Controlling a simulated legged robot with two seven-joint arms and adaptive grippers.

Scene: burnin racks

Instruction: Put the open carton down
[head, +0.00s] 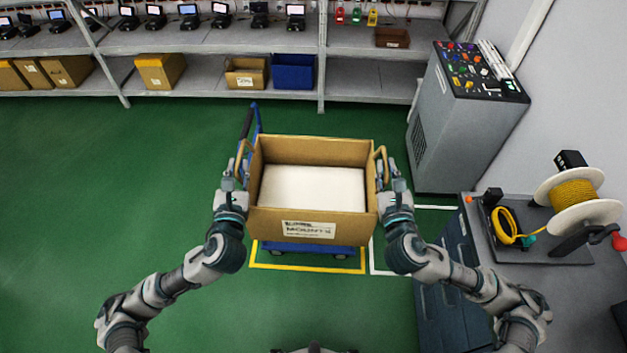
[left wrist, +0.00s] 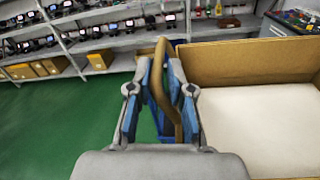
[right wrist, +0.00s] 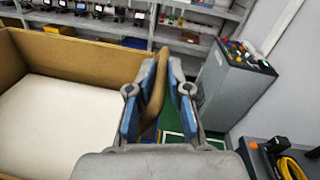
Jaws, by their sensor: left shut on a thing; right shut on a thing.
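The open carton (head: 309,225) is a brown box with a printed label on its front and a white sheet or block inside. My left gripper (head: 240,165) is shut on the carton's left handle (left wrist: 162,95), a tan loop on its side. My right gripper (head: 383,168) is shut on the right handle (right wrist: 154,100). The carton looks level between both grippers. A blue cart (head: 305,248) with dark wheels shows below and behind it. Whether the carton touches the cart is hidden.
The cart stands within yellow floor lines (head: 308,269). Shelves (head: 215,40) with devices and bins run along the back. A grey cabinet (head: 455,125) stands at right, and a bench (head: 550,255) with a yellow cable reel (head: 575,200) is nearer. Green floor at left is clear.

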